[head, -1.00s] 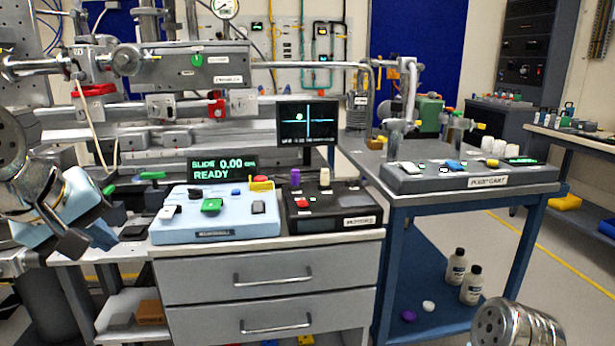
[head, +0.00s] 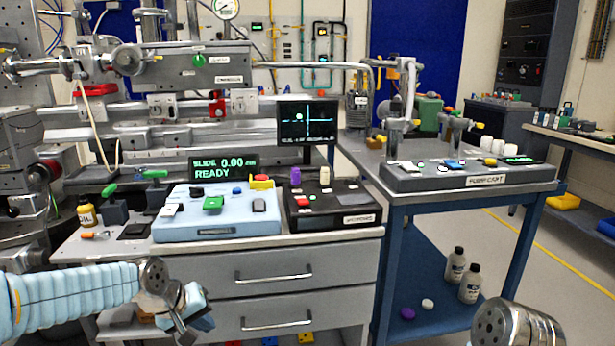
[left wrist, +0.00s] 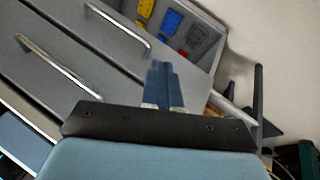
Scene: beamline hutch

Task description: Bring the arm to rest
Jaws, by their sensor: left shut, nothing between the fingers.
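My left arm (head: 75,292), in a pale blue ribbed sleeve, comes in low from the left in the head view. My left gripper (head: 190,325) hangs in front of the drawer unit, below the worktop edge. In the left wrist view its two dark blue fingers (left wrist: 163,85) lie together, shut, with nothing between them. Drawer fronts and handles show beyond the fingers in that view. A metal link of my right arm shows at the lower right of the head view; the right gripper is out of view.
The drawer unit (head: 265,267) has protruding handles (head: 273,277). On its worktop are a light blue control box (head: 215,230), a dark box (head: 335,215) and an oil bottle (head: 87,212). A blue-framed pump cart (head: 470,200) stands to the right. Open floor lies beyond it.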

